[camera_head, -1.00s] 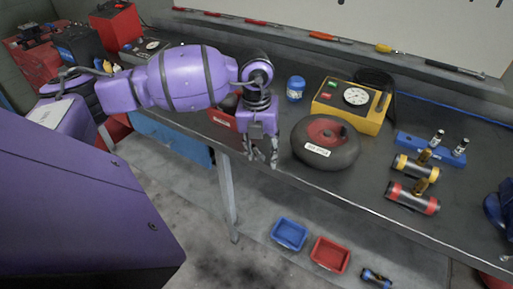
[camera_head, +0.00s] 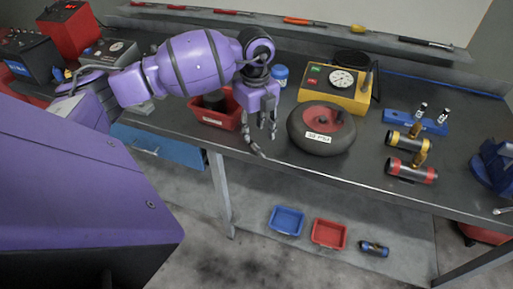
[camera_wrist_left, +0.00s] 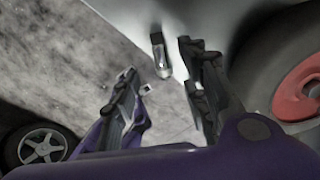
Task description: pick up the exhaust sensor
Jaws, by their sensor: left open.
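No part in view is marked as the exhaust sensor, so I cannot tell for sure which it is. A small silver part with a black end (camera_wrist_left: 161,60) shows beyond and between the fingertips in the left wrist view, apart from them. Two small silver-and-dark upright parts (camera_head: 422,109) stand in a blue block (camera_head: 400,117) on the bench at the right in the head view. My left gripper (camera_head: 262,140) points down near the bench's front edge, between a red bin and a black tyre. It is open, and its spread fingers (camera_wrist_left: 165,105) hold nothing. My right gripper is out of view.
The tyre with a red hub (camera_head: 318,112) lies close right of the gripper. The red bin (camera_head: 232,121) is close left. A yellow gauge box (camera_head: 318,92) and blue jar (camera_head: 280,72) stand behind. Yellow and red cylinders (camera_head: 408,172) lie right. Small trays (camera_head: 328,246) sit below.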

